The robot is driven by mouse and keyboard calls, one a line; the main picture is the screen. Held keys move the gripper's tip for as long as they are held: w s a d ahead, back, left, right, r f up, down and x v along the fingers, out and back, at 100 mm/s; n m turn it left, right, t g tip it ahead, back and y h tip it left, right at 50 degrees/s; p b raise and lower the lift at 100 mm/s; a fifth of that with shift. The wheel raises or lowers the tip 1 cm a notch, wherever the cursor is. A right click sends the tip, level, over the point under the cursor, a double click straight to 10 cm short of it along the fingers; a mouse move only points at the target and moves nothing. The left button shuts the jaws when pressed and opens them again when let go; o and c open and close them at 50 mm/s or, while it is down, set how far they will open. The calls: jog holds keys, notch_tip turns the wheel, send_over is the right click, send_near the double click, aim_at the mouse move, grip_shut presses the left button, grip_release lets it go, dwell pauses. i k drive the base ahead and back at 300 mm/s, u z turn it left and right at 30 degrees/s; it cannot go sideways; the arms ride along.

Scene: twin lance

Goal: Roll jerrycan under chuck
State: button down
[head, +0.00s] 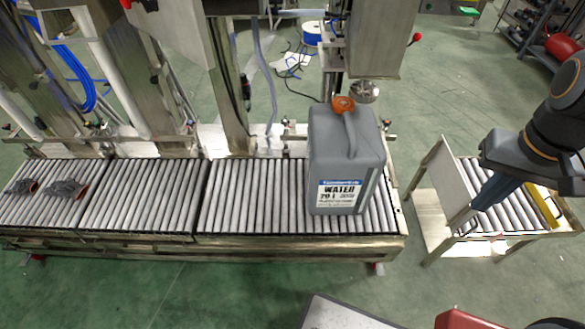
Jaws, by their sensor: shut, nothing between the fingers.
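A grey jerrycan (345,150) stands upright on the right end of the roller conveyor (240,190). Its white label reads "WATER", its handle is on top, and its orange cap (343,104) is on the top left. The round metal chuck (364,91) hangs under the machine head, just up and to the right of the cap in the head view. I cannot tell exactly how far behind the cap it is. My gripper (482,203) is at the right, pointing down-left over the small roller stand. It is shut and empty, well apart from the jerrycan.
The small roller stand (440,208) is separated from the conveyor by a floor gap. Two dark grey items with red parts (62,188) lie on the conveyor's left end. Machine columns and hoses line the back. A red object (465,320) shows at the bottom edge.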

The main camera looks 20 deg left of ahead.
aim_at(346, 162)
jog(key=u, duration=0.45)
jog(key=k, duration=0.95)
jog(key=u, duration=0.9)
jog(key=i, duration=1.4)
jog(key=z, duration=0.2)
